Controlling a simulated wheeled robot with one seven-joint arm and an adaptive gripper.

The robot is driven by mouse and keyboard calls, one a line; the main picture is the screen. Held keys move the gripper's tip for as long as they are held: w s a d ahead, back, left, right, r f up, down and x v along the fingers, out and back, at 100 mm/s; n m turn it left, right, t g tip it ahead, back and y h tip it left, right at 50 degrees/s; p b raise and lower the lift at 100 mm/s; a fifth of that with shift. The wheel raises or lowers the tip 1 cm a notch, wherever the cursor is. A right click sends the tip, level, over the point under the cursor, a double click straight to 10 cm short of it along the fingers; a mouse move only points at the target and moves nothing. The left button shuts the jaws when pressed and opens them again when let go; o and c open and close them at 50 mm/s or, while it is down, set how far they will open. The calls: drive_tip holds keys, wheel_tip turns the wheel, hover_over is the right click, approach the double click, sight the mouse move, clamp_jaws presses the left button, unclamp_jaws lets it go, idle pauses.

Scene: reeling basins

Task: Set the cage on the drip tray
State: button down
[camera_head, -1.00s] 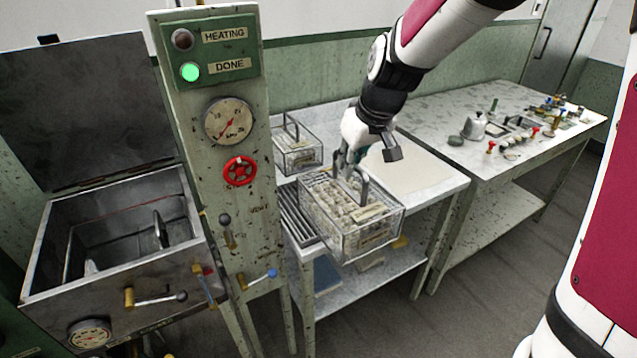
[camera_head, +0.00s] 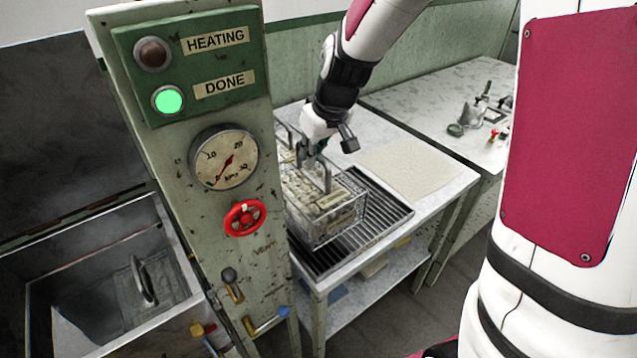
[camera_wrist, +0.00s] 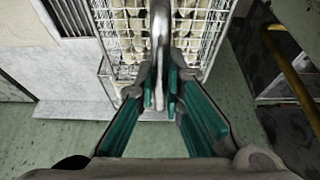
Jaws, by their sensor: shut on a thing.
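The wire cage (camera_head: 325,222), filled with pale cocoon-like pieces, hangs upright by its metal handle from my gripper (camera_head: 316,163). My gripper is shut on that handle, which also shows between the green finger pads in the wrist view (camera_wrist: 160,45). The cage is over the left part of the slatted drip tray (camera_head: 387,217), whose right and front slats are bare. I cannot tell whether the cage's underside touches the slats. In the wrist view a corner of the tray (camera_wrist: 68,16) shows left of the cage (camera_wrist: 205,30).
A second cage stands behind, mostly hidden by the held one and the panel post. The green control panel (camera_head: 205,60) with a lit DONE lamp stands close at left, beside the open metal basin (camera_head: 110,290). A pale mat (camera_head: 410,168) lies right of the tray.

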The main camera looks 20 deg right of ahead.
sight(312, 178)
drive_tip(key=shift+f, duration=3.15)
drive_tip(key=c, duration=1.7)
unclamp_jaws()
drive_tip(key=shift+f, duration=0.1)
drive_tip(key=shift+s+r, duration=0.1)
drive_tip(key=shift+r, duration=0.4)
drive_tip(key=v, duration=1.1)
drive_tip(key=shift+s+r, duration=0.2)
drive_tip(key=s+r+m, duration=0.1)
drive_tip(key=s+r, duration=0.2)
drive_tip(key=s, duration=0.4)
drive_tip(key=s+r+m+h, duration=0.1)
drive_tip(key=s+r, duration=0.2)
drive_tip(key=s, duration=0.5)
drive_tip(key=s+r+m+t, duration=0.1)
drive_tip(key=s+r, duration=0.2)
drive_tip(key=s, duration=0.4)
drive_tip(key=shift+s+d+r+m, duration=0.2)
drive_tip(key=shift+s+r+m, duration=0.05)
drive_tip(key=shift+s+m, duration=0.05)
